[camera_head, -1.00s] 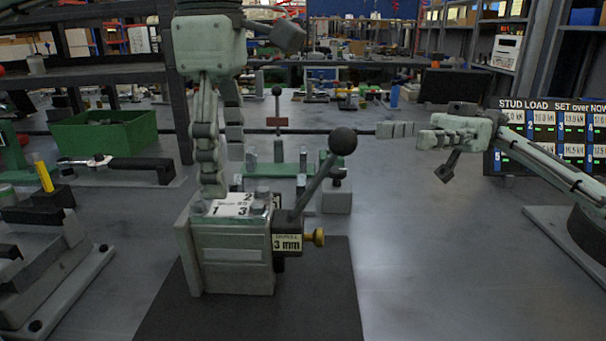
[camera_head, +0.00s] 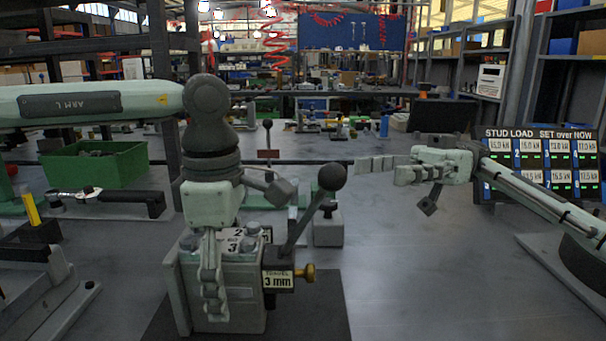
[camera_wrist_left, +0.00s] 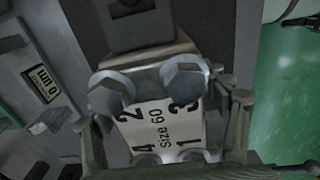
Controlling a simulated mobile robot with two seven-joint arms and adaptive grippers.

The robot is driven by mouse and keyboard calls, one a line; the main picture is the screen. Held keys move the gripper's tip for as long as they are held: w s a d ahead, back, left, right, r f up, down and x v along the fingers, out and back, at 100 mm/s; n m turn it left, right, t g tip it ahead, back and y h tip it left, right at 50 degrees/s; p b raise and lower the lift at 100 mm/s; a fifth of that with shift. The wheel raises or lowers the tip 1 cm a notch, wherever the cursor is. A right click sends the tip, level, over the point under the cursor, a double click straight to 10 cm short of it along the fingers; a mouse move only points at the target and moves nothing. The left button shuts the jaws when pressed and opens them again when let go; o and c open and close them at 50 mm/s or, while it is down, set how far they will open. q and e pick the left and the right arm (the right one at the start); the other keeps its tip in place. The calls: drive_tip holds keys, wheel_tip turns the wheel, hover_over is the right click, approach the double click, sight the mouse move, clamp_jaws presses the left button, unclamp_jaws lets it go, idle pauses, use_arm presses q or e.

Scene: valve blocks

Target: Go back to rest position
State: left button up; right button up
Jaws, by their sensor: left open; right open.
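The grey valve block (camera_head: 243,310) stands on a dark mat in the head view. A white plate marked with numbers and several bolts tops it; a black ball-ended lever (camera_head: 312,212) leans up to the right. My left gripper (camera_head: 211,300) points down, overlapping the block's front in the head view. In the left wrist view, the white plate marked Size 60 (camera_wrist_left: 160,128) and bolts show between its open fingers (camera_wrist_left: 165,140). No held object shows. Touching cannot be told. My right gripper (camera_head: 378,170) is open and empty, to the right of the lever, pointing left.
A display board (camera_head: 535,165) stands behind the right arm. A green bin (camera_head: 95,165) sits at the left rear. Clamps and tools, one with a yellow handle (camera_head: 31,210), occupy the left side.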

drive_tip(key=shift+x, duration=2.75)
drive_tip(key=shift+r, duration=0.1)
